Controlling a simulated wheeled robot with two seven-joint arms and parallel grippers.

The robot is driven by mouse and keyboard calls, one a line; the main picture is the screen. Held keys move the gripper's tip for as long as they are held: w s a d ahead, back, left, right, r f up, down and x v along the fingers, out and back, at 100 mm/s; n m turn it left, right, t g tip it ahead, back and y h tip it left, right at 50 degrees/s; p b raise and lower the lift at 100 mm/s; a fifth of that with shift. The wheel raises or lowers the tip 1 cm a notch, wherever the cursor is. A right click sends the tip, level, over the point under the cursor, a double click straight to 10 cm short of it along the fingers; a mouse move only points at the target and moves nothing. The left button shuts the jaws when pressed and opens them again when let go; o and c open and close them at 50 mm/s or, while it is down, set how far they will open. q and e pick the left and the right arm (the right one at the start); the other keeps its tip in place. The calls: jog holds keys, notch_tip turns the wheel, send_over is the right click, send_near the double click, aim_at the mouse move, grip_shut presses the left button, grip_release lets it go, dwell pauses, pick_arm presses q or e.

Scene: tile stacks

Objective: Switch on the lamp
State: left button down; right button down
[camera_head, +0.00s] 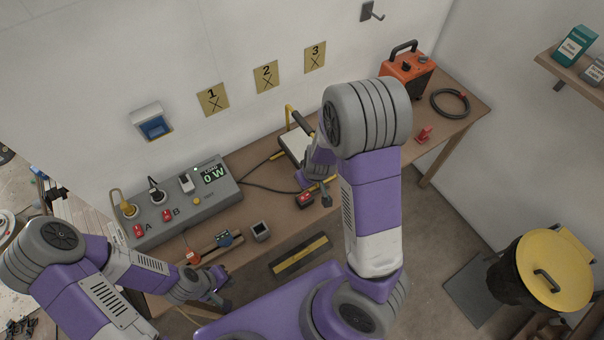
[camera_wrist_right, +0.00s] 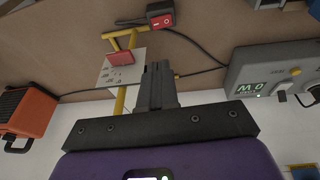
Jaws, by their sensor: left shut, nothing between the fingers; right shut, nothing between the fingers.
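A yellow-framed stand with a pale panel (camera_head: 293,143), which looks like the lamp, is on the bench behind my right arm and is partly hidden. Its yellow frame also shows in the right wrist view (camera_wrist_right: 121,98). A red rocker switch on a dark cord (camera_head: 305,198) lies near the bench's front; it is at the top of the right wrist view (camera_wrist_right: 160,16). My right gripper (camera_head: 326,201) is shut and empty, beside the switch; its fingers show in the wrist view (camera_wrist_right: 157,70). My left gripper (camera_head: 220,301) is shut and empty at the front edge.
A grey power box (camera_head: 188,208) with sockets, red switches A and B and a display reading 0 W stands at left. An orange machine (camera_head: 407,70) and black cable coil (camera_head: 450,103) are at right. A yellow-lidded bin (camera_head: 553,270) stands on the floor.

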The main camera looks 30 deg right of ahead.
jog(key=b, duration=0.4)
send_over(307, 193)
jog(key=s, duration=0.1)
jog(key=f, duration=1.1)
jog(key=shift+s+a+f, duration=0.15)
jog(key=shift+a+f, duration=0.1)
jog(key=shift+f, duration=0.1)
jog(key=shift+d+f, duration=0.15)
jog(key=shift+f, duration=0.65)
